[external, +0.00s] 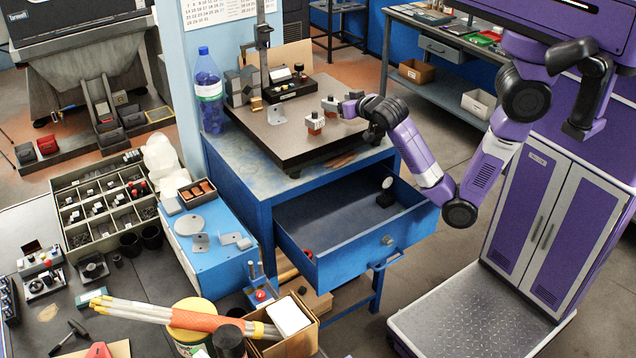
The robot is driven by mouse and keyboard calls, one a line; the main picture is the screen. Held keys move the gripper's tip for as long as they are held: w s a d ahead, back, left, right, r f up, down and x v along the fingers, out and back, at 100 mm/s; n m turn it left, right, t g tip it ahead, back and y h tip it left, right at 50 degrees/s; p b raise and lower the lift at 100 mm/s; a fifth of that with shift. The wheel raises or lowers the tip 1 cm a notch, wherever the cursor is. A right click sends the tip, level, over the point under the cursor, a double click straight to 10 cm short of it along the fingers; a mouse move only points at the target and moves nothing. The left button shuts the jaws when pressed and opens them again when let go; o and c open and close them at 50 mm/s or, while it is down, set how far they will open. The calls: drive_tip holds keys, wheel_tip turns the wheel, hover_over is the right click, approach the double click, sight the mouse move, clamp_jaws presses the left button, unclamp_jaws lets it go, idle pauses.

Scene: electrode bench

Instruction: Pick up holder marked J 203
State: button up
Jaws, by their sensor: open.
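Two small electrode holders stand on the dark surface plate (268,140). One holder (314,122) has a grey top and an orange-brown lower block. The other holder (329,104) is just behind it, close to my gripper's tip. My gripper (344,106) reaches in from the right, low over the plate, with its jaws open. The picture is too small to show whether it touches the rear holder. No marking J 203 is readable on either holder.
A height stand (263,50) and a black block with fittings (292,84) stand at the plate's back. A blue bottle (208,90) is to the left. An open blue drawer (350,225) juts out below the plate. A sorting tray (100,205) holds more small parts.

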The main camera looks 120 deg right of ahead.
drive_tip(key=shift+s+d+f, duration=0.1)
drive_tip(key=shift+s+d, duration=0.2)
drive_tip(key=shift+d, duration=0.2)
drive_tip(key=shift+w+d+f+y+b, duration=0.1)
drive_tip(key=shift+d+f+y+b, duration=0.1)
drive_tip(key=shift+f+y+b, duration=0.25)
drive_tip(key=shift+d+f, duration=0.2)
drive_tip(key=shift+d, duration=0.05)
drive_tip(key=p+x, duration=0.1)
drive_tip(key=x, duration=0.6)
drive_tip(key=shift+f+p, duration=0.15)
drive_tip(key=shift+p, duration=0.2)
clamp_jaws()
